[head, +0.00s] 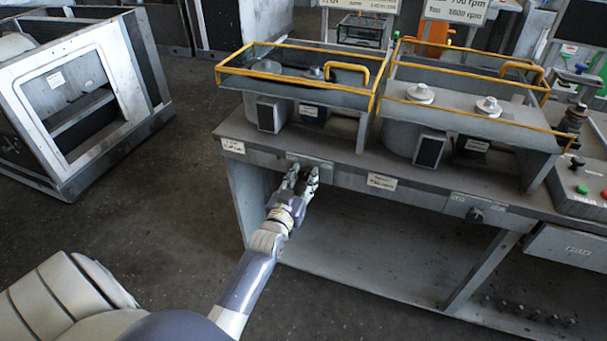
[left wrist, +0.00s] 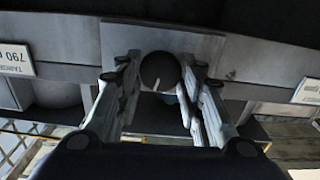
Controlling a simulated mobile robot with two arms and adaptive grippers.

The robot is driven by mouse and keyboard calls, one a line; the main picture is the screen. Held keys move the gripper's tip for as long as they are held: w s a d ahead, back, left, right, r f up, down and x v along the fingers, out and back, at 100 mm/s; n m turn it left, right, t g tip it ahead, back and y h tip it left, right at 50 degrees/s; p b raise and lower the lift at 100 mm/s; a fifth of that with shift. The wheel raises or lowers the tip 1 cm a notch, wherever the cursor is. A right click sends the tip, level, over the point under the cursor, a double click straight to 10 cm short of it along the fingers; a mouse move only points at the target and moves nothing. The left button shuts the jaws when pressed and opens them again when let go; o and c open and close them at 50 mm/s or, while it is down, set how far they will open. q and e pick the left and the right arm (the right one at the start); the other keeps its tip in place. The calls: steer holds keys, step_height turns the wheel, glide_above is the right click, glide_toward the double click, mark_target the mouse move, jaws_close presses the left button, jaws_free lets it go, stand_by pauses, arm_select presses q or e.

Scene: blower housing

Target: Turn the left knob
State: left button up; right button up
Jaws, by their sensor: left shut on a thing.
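The left knob (left wrist: 160,72) is round and black with a short white mark, on a grey plate on the bench's front edge. It shows in the left wrist view, with the mark pointing down and slightly left in that picture. My left gripper (left wrist: 160,85) has its two fingers on either side of the knob, shut on it. In the head view my left gripper (head: 303,178) reaches the bench front below the left machine and hides the knob. A second dark knob (head: 474,215) sits further right on the bench front. My right gripper is not in view.
The grey bench (head: 360,183) carries two machines with yellow rails, the left housing (head: 290,85) and the right housing (head: 465,105). A control box with green and red buttons (head: 582,190) stands at the right. A metal frame (head: 85,100) stands on the floor at the left.

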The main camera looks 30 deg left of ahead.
arm_select(q)
steer(key=shift+n, duration=1.1)
steer(key=o, duration=1.1)
steer(key=shift+c, duration=0.2)
steer(key=v, duration=1.2)
steer(key=shift+a, duration=0.1)
